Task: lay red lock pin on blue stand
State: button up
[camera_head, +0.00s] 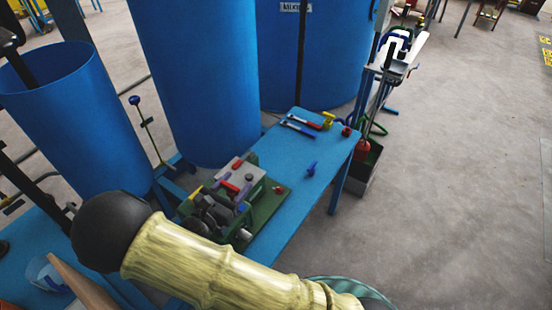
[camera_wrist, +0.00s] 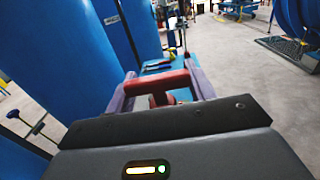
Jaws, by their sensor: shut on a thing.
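The red lock pin (camera_wrist: 170,82) is a red bar with a short stem, held across the two purple fingers of my gripper (camera_wrist: 160,88) in the wrist view. In the head view my gripper (camera_head: 233,186) is low at the near part of the blue stand, with the red pin (camera_head: 229,187) between its fingers. The blue stand (camera_head: 295,155) is a long blue-topped table running away from me. Its far part shows beyond the pin in the wrist view (camera_wrist: 158,69). Whether the pin touches anything below is not clear.
A green base (camera_head: 268,213) with a grey plate and red parts is beside my gripper. A small blue piece (camera_head: 311,169) stands mid-table. Red and blue tools (camera_head: 302,127) and a yellow piece (camera_head: 328,119) lie at the far end. Tall blue tanks (camera_head: 195,80) rise at left.

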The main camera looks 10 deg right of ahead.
jog(key=w+d+f+n+t+y, duration=0.1)
jog(key=w+d+f+n+y, duration=0.2)
jog(key=d, duration=0.4)
jog(key=d+f+n+t+y, duration=0.1)
jog(key=d+f+y, duration=0.1)
jog(key=d+f, duration=0.2)
jog(key=d+f+n+y, duration=0.2)
jog(key=d+f+y, duration=0.1)
jog(key=d+f, duration=0.2)
jog(key=d+f+n+t+y+p, duration=0.1)
jog(key=d+f+y, duration=0.1)
jog(key=d+f, duration=0.3)
jog(key=shift+s+f+t+y, duration=0.15)
jog(key=shift+f+t+y, duration=0.15)
jog(key=shift+f+y, duration=0.15)
jog(key=shift+a, duration=0.1)
